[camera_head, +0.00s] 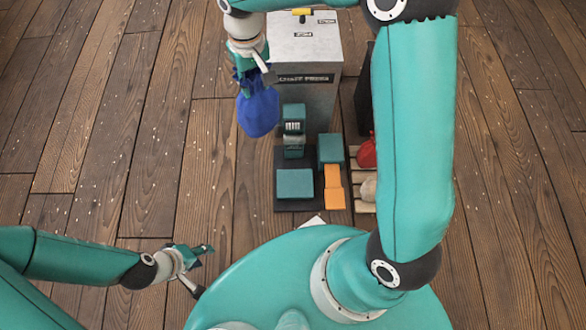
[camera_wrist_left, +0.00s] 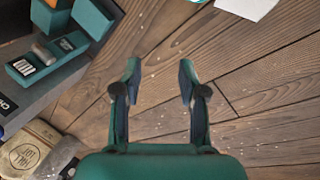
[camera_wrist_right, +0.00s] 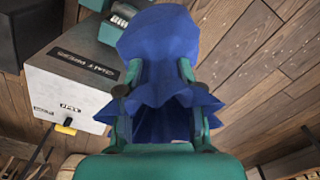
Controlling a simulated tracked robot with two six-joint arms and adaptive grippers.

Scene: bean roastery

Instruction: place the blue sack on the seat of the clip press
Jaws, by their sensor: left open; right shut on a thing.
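The blue sack (camera_head: 258,112) hangs below my right gripper (camera_head: 250,78), which is shut on its gathered neck. The sack bulges ahead of the fingers in the right wrist view (camera_wrist_right: 158,42). It is in the air, left of a dark-based machine with a teal block (camera_head: 295,184), a teal upright (camera_head: 293,130) and an orange piece (camera_head: 334,186). This machine may be the clip press; I cannot tell which part is its seat. My left gripper (camera_head: 193,266) is open and empty at the lower left, over bare floor in the left wrist view (camera_wrist_left: 160,85).
A grey cabinet (camera_head: 308,104) with a dark "PRESS" label, first word unclear, stands behind the machine. A pallet (camera_head: 363,206) to its right carries a red sack (camera_head: 367,153) and a pale sack (camera_head: 369,189). My right arm covers the area beyond. The plank floor on the left is clear.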

